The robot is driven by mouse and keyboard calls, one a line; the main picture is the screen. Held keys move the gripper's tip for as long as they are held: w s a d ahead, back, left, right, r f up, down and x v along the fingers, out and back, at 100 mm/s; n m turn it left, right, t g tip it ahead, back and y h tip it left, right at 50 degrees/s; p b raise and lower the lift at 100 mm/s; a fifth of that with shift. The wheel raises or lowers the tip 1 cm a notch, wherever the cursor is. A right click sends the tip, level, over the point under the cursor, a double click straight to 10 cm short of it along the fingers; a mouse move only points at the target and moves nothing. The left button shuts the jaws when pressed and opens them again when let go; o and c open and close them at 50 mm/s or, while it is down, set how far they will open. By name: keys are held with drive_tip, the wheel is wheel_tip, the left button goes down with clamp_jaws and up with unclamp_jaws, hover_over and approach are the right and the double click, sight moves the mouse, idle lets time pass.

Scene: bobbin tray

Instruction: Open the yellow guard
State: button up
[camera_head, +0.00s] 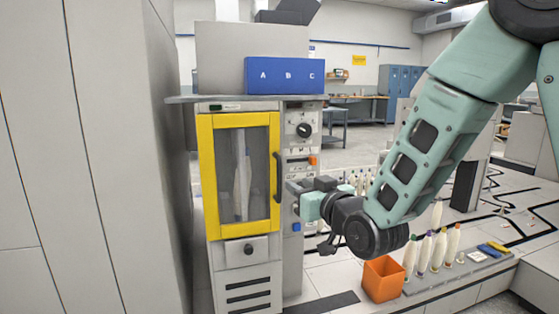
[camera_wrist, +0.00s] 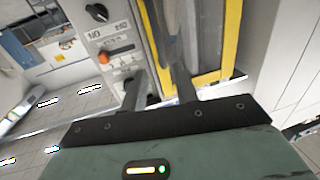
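The yellow guard (camera_head: 206,170) is a yellow-framed door with a dark see-through panel on the front of the grey machine. It looks closed, flush with the cabinet. Its dark upright handle (camera_head: 278,177) is on the right side of the frame. My gripper (camera_head: 291,188) is just right of the handle, near its lower half. In the wrist view, the fingers (camera_wrist: 157,88) stand apart with a gap between them. A dark upright bar, apparently the handle (camera_wrist: 155,35), shows ahead of that gap. Whether it touches a finger cannot be told. The guard's yellow edge (camera_wrist: 230,40) is on the right there.
A control panel with a dark knob (camera_head: 304,130) and an orange switch (camera_head: 312,161) is right of the guard. A tall grey cabinet (camera_head: 120,150) stands close on the left. An orange bin (camera_head: 383,280) and several bobbins are low at right.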

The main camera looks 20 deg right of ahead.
sight(280, 174)
drive_tip(key=w, duration=0.3)
drive_tip(key=w+a+p, duration=0.1)
drive_tip(key=w, duration=0.3)
drive_tip(key=w+a+p, duration=0.1)
drive_tip(key=w, duration=0.2)
drive_tip(key=shift+w+f, duration=0.1)
drive_tip(key=shift+w, duration=0.1)
clamp_jaws()
